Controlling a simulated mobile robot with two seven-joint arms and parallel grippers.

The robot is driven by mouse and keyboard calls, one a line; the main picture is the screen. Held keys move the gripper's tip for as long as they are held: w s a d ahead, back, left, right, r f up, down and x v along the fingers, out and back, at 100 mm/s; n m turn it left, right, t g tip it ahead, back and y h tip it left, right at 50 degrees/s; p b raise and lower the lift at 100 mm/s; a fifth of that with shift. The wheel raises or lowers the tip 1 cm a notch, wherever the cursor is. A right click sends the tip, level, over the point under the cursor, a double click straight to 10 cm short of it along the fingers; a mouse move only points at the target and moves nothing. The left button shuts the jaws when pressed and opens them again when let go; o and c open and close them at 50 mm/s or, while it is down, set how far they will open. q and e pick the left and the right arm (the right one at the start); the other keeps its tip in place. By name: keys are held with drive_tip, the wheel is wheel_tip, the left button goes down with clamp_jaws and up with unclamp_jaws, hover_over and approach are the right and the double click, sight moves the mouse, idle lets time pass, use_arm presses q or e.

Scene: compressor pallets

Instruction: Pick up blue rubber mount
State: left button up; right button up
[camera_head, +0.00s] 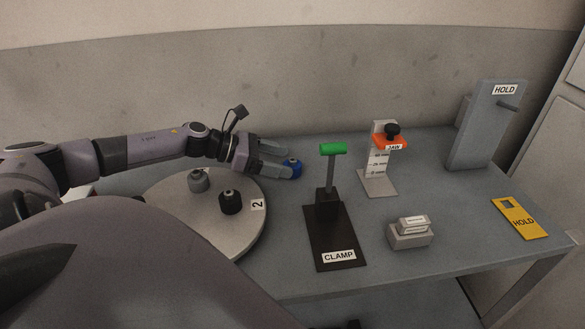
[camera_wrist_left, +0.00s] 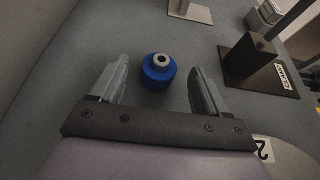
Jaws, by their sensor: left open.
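The blue rubber mount (camera_head: 292,168) stands on the grey table, behind and right of the round turntable. It is a short blue cylinder with a metal collar on top. In the left wrist view the blue rubber mount (camera_wrist_left: 158,72) stands upright between and slightly beyond the tips of my open left gripper (camera_wrist_left: 160,78), with a gap on both sides. In the head view my left gripper (camera_head: 287,164) reaches in from the left, low over the table, its fingers partly covering the mount. My right gripper is not in view.
The turntable (camera_head: 165,205) carries a grey mount (camera_head: 198,180) and a black mount (camera_head: 231,202). A clamp stand (camera_head: 335,243) with a green handle (camera_head: 333,148) is to the right.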

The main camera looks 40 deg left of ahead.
sight(289, 162)
use_arm(q)
drive_tip(key=shift+x, duration=1.85)
drive_tip(key=c, duration=1.1)
